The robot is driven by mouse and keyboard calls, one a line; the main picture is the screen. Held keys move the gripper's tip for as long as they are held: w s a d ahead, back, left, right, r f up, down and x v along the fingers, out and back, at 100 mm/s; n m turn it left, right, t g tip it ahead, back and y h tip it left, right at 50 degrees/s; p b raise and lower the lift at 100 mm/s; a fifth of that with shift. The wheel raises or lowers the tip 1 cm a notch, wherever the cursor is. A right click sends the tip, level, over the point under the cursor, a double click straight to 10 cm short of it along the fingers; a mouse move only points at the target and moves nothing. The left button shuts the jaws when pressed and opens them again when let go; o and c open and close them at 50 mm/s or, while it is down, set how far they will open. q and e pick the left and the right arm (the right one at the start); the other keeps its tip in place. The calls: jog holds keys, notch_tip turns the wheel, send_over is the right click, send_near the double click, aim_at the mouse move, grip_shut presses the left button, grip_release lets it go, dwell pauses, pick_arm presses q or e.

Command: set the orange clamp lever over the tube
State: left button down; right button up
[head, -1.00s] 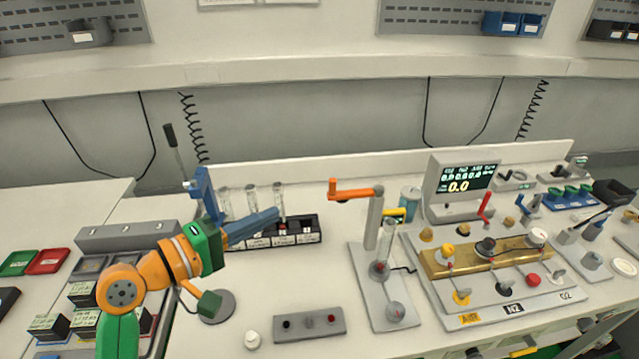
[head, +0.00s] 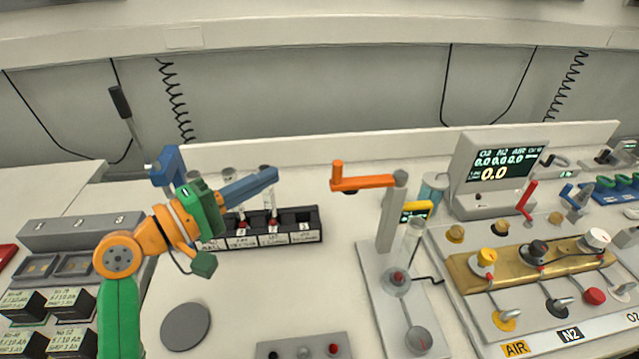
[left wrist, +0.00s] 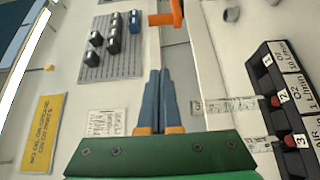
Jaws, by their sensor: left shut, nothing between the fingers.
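The orange clamp lever (head: 368,183) sticks out to the left from the top of a grey post (head: 391,222), with a short upright knob at its free end. A clear tube (head: 412,243) stands upright on the same grey base, right of the post; the lever points away from it. My left gripper (head: 275,174) is shut and empty, its blue fingers pointing right toward the lever's knob, with a clear gap between. In the left wrist view, the closed fingers (left wrist: 160,72) point up toward part of the orange lever (left wrist: 166,18). My right gripper is not in view.
A black rack (head: 312,232) with several clear tubes stands below and behind my left gripper. A monitor (head: 497,170) and a gold valve block (head: 540,262) stand right of the post. A grey button box (head: 308,346) lies in front. The table between rack and post is clear.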

pick_arm(q)
jog(key=w+d+p, duration=0.3)
jog(key=d+p, duration=0.2)
jog(key=d, duration=0.3)
jog(key=shift+w+d+f, duration=0.2)
jog(key=shift+w+d, duration=0.2)
jog(key=shift+w, duration=0.1)
jog(key=shift+a, duration=0.1)
dwell(0.3)
